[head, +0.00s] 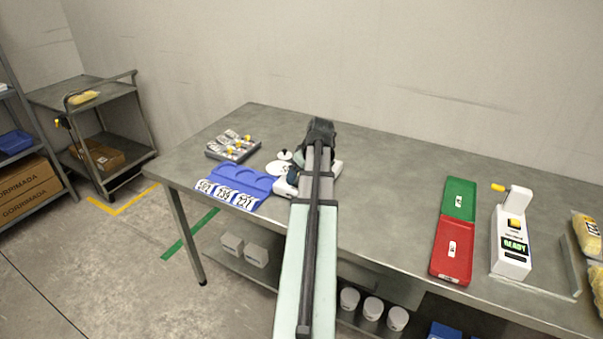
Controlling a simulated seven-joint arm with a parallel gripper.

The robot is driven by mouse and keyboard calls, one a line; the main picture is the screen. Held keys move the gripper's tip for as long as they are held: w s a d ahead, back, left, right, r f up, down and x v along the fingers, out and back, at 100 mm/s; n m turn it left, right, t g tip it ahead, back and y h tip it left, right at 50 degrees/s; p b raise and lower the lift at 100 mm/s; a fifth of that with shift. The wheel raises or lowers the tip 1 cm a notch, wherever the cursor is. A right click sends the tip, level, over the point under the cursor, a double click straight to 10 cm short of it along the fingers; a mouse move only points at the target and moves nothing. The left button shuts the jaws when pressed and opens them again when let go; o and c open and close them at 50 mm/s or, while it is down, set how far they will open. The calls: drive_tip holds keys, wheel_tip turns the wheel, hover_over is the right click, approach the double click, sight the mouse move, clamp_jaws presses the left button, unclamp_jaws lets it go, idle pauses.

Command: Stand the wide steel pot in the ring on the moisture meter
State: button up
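My gripper (320,128) is at the far end of my arm, over the back middle of the table. My own arm hides its fingers, so whether it is open or holding anything does not show. A white device (335,169) is mostly hidden behind my arm, with parts showing on both sides; it may be the moisture meter. A round white plate (277,167) and a small white part with a dark top (285,155) are just left of it. I cannot make out the ring or the wide steel pot; either may be behind my arm.
A blue rack (242,181) with numbered labels and a grey tray (245,153) of small items are left of my arm. A green tray (460,190), a red tray (459,232) and a white device reading READY (509,262) are right. The tabletop (395,185) between is clear.

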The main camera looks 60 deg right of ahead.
drive_tip(key=v, duration=1.2)
drive_tip(key=shift+r, duration=0.1)
idle(0.6)
